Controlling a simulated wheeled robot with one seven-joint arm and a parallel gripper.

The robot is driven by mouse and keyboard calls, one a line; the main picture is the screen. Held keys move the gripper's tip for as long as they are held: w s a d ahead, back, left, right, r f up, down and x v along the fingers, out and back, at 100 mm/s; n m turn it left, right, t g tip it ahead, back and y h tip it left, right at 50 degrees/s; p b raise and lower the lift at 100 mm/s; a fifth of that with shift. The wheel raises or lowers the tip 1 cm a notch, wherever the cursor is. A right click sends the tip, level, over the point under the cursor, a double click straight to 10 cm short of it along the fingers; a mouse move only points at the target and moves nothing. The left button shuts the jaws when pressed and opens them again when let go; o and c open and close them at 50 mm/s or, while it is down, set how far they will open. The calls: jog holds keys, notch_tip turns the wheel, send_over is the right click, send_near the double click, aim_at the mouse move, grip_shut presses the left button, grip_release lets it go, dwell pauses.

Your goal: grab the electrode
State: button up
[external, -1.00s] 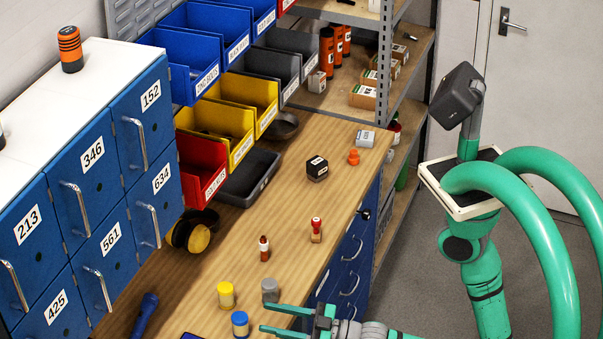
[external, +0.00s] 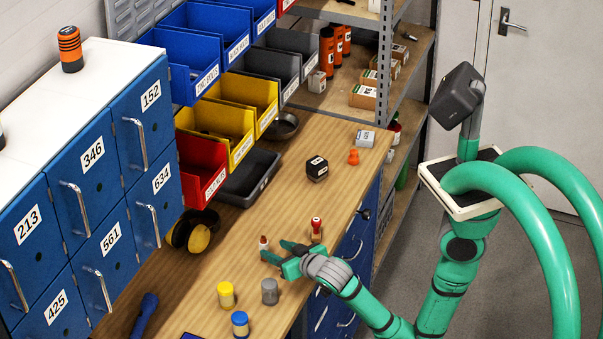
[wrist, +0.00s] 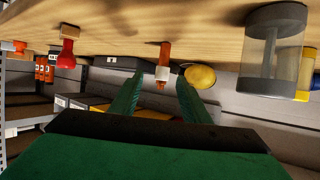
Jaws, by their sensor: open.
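A small upright red-brown piece with a pale band, which looks like the electrode (external: 263,243), stands on the wooden bench; I cannot confirm its name. My gripper (external: 274,250) is low over the bench beside it, with its fingers spread and pointing at it. In the wrist view, which is upside down, the electrode (wrist: 163,60) shows between and beyond the two green fingertips of my gripper (wrist: 160,80). Nothing is held. I cannot tell if a finger touches it.
A red-handled stamp (external: 316,226) stands close behind my gripper. A grey-lidded jar (external: 270,291), a yellow-lidded jar (external: 226,295) and a blue-lidded jar (external: 240,324) stand in front. A black block (external: 317,168) sits farther back.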

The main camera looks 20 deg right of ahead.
jog(key=x, duration=0.5)
jog(key=shift+f, duration=0.15)
jog(key=shift+a+x, duration=0.2)
jog(key=shift+x, duration=2.55)
grip_shut()
